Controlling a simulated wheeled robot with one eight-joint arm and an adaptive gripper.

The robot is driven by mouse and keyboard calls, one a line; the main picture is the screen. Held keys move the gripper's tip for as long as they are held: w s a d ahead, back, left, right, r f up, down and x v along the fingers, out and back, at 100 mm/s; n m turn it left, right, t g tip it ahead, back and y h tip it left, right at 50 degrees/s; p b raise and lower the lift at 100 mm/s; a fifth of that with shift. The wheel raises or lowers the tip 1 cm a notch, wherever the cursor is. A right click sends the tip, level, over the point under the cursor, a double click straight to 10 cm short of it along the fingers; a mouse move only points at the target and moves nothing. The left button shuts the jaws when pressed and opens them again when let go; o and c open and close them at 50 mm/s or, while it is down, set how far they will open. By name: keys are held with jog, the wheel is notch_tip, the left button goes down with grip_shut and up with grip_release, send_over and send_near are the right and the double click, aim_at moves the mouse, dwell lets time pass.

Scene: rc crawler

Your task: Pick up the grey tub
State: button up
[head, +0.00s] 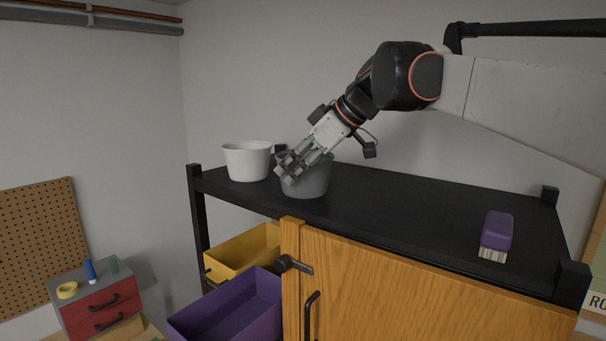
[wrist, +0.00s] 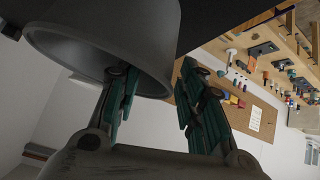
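The grey tub (head: 312,184) stands upright on the black shelf top, just right of a white tub. My gripper (head: 287,168) reaches down from the upper right to the tub's left rim. In the wrist view, the tub (wrist: 130,35) fills the upper left with its mouth towards my gripper (wrist: 155,90). One finger shows against the tub's mouth and the other is outside the wall, so the rim lies between them. The fingers are apart, with a gap beside the wall. Whether either finger touches the tub is hard to tell.
The white tub (head: 247,161) stands close on the left of my gripper. A purple brush (head: 496,234) lies at the right of the black shelf top (head: 400,208); the middle is clear. Yellow (head: 243,254) and purple (head: 228,310) bins sit lower, beside a wooden door (head: 400,295).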

jog(key=shift+a+f, duration=0.15)
grip_shut()
dwell(0.4)
notch_tip(320, 180, up, 20)
jog(key=p, duration=0.1)
dwell(0.6)
